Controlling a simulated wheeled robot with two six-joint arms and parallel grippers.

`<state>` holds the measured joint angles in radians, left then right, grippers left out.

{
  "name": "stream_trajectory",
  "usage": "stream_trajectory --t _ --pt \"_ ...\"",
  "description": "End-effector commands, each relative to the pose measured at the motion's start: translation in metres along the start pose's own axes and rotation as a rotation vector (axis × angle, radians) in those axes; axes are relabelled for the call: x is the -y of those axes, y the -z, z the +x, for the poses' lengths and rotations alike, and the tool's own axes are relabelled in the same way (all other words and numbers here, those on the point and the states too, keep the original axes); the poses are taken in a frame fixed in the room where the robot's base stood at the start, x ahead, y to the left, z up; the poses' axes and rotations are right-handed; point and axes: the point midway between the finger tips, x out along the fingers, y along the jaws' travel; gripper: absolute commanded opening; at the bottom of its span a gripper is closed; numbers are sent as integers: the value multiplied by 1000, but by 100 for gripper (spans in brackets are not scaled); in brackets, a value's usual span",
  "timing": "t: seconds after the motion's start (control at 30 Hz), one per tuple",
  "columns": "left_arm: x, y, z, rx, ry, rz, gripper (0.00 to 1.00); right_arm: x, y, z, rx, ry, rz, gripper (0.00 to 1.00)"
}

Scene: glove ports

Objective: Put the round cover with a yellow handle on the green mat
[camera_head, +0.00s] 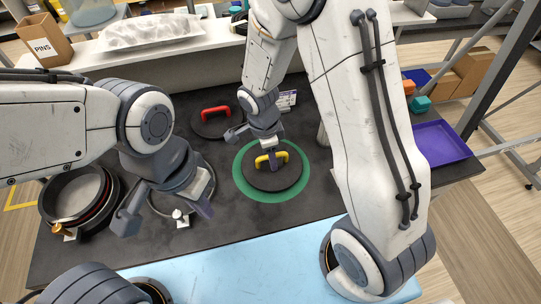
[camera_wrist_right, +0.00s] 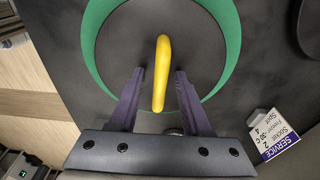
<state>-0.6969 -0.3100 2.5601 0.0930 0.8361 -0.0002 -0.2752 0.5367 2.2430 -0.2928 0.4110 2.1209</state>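The round dark cover (camera_head: 275,181) with a yellow handle (camera_head: 281,156) lies on the green mat (camera_head: 242,184), whose rim shows around it. In the right wrist view, the yellow handle (camera_wrist_right: 161,75) stands over the dark cover (camera_wrist_right: 205,50) and green mat (camera_wrist_right: 231,40). My right gripper (camera_head: 254,146) is at the handle. Its fingers (camera_wrist_right: 158,72) are open, one on each side of the handle, with gaps visible. My left gripper (camera_head: 165,214) is open and empty above a round port at the left of the table, which it partly hides.
A cover with a red handle (camera_head: 215,112) lies behind the green mat. A dark round ring (camera_head: 75,196) is at the far left. A white service label (camera_wrist_right: 271,135) lies nearby. A purple tray (camera_head: 438,143) is at the right. The dark tabletop is bare in front of the mat.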

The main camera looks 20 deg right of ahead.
Motion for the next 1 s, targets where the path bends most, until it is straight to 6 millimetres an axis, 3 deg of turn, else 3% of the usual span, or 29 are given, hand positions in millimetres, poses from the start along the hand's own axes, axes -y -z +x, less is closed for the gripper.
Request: stream_trajectory --t 0.3,0.7,1.0 --pt "0 0 -3 0 0 0 0 1 0 -9 0 4 1 48" --pt "0 0 8 0 0 0 0 2 0 -92 2 7 1 48" --pt "1 0 10 0 0 0 0 -2 -1 -123 3 3 -26 48"
